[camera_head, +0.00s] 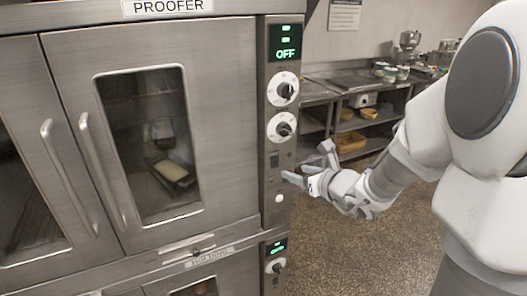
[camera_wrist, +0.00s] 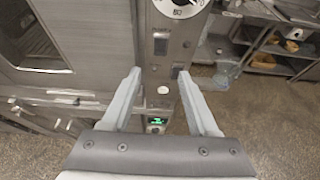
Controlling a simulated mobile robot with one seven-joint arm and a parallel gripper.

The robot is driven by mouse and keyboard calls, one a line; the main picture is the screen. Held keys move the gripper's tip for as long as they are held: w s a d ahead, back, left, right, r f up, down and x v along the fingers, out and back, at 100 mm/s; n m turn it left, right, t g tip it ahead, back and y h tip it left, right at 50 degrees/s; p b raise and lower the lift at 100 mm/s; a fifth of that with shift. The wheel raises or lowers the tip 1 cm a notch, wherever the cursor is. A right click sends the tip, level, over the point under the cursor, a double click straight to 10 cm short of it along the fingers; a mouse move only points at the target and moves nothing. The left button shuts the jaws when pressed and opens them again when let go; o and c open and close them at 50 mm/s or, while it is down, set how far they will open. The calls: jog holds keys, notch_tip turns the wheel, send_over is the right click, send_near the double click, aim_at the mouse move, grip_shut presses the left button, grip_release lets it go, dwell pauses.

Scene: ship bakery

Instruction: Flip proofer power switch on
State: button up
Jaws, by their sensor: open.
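The proofer (camera_head: 232,110) is a steel cabinet with a control strip on its right side. Its green display (camera_head: 285,44) reads OFF. Below are two round knobs (camera_head: 286,90) and a dark rocker switch (camera_head: 274,160), with a white round button (camera_head: 279,198) lower down. My gripper (camera_head: 308,166) is open and empty beside the strip, near the height of the switch. In the wrist view the open fingers (camera_wrist: 158,75) point at the strip, with the dark switch (camera_wrist: 160,46) just beyond and between the tips. Contact with the panel cannot be told.
The proofer doors with handles (camera_head: 102,172) are closed. A lower unit labelled holding (camera_head: 210,257) has its own green display (camera_head: 277,246). Steel shelves with trays (camera_head: 352,142) stand behind my arm. The speckled floor (camera_head: 340,235) is clear.

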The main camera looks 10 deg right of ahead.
aim_at(275, 165)
jog(key=x, duration=1)
jog(key=shift+w+a+f, duration=0.1)
jog(key=shift+w, duration=0.15)
jog(key=shift+c, duration=0.2)
grip_shut()
